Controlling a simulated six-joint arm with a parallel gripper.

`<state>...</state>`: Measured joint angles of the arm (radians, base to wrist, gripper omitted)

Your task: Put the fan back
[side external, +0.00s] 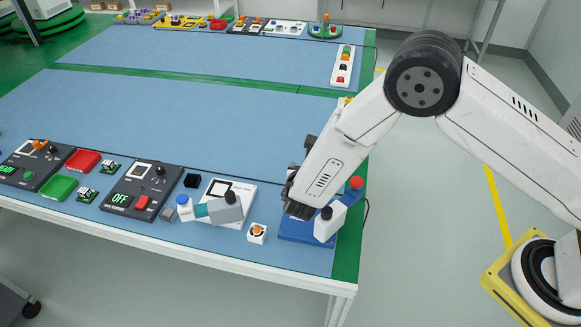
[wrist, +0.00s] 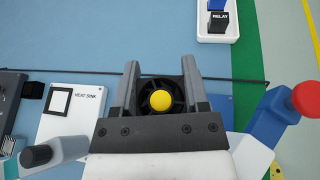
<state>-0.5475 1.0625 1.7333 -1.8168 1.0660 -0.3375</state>
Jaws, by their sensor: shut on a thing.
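My gripper (wrist: 160,72) is shut on the fan (wrist: 174,88), a black bladed part with a yellow hub, which sits between its two grey fingers in the wrist view. In the side external view my gripper (side external: 292,192) is over the right end of the near blue mat, above or beside a blue plate (side external: 296,234). My arm and the gripper hide the fan there. I cannot tell whether the fan touches the plate. A small white block with an orange-centred round part (side external: 257,233) stands left of the plate.
A white heat sink board (wrist: 78,112) lies left of the gripper, with a grey-topped thing (wrist: 52,150) near it. A red-knobbed blue thing (wrist: 280,108) stands close on the right. A white relay tray (wrist: 216,30) lies farther off. The mat's middle (side external: 200,115) is clear.

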